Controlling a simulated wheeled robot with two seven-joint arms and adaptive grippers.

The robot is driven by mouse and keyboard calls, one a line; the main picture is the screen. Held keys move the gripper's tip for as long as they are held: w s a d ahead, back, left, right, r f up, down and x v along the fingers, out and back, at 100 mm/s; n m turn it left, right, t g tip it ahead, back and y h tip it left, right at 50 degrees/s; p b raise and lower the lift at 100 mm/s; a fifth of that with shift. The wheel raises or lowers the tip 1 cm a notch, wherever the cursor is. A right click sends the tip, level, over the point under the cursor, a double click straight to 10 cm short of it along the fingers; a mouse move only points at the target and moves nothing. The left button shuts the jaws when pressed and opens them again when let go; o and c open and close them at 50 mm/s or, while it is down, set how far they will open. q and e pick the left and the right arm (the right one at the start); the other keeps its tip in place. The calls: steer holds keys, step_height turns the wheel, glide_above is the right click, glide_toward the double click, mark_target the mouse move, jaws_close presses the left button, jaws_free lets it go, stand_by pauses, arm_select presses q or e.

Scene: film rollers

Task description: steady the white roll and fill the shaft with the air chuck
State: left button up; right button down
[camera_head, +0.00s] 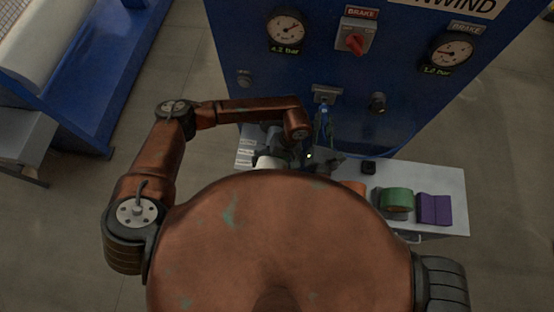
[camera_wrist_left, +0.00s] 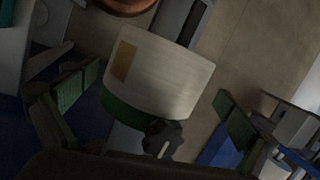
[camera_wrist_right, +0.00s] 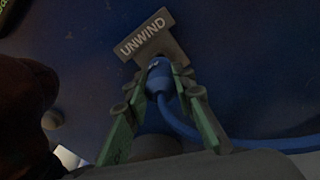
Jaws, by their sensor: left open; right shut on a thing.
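The white roll (camera_wrist_left: 160,75) lies between the spread fingers of my left gripper (camera_wrist_left: 152,108), with a visible gap on the right side. It has a tan patch and a green band along its lower edge. In the head view the roll (camera_head: 268,162) is mostly hidden by my body and left arm. My right gripper (camera_wrist_right: 158,108) is shut on the blue air chuck (camera_wrist_right: 160,80), just below the grey UNWIND holder (camera_wrist_right: 147,37). A blue hose (camera_wrist_right: 185,126) trails from it to the right. I cannot make out the shaft.
A black knob (camera_wrist_left: 163,138) sits near the roll's green edge. The blue machine panel (camera_head: 300,65) carries gauges and a red brake switch (camera_head: 354,43).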

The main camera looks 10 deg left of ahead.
arm_select(q)
steer(key=shift+s+a+f, duration=0.15)
steer(key=shift+f, duration=0.45)
steer(key=shift+c, duration=0.7)
steer(key=c, duration=1.7)
steer(key=shift+f, duration=0.1)
steer(key=shift+a, duration=0.1)
arm_select(e)
steer(key=shift+w, duration=1.2)
arm_select(q)
steer(key=shift+s, duration=0.35)
arm_select(e)
steer(key=shift+w+r, duration=0.15)
steer(key=shift+r, duration=0.1)
stand_by(3.0)
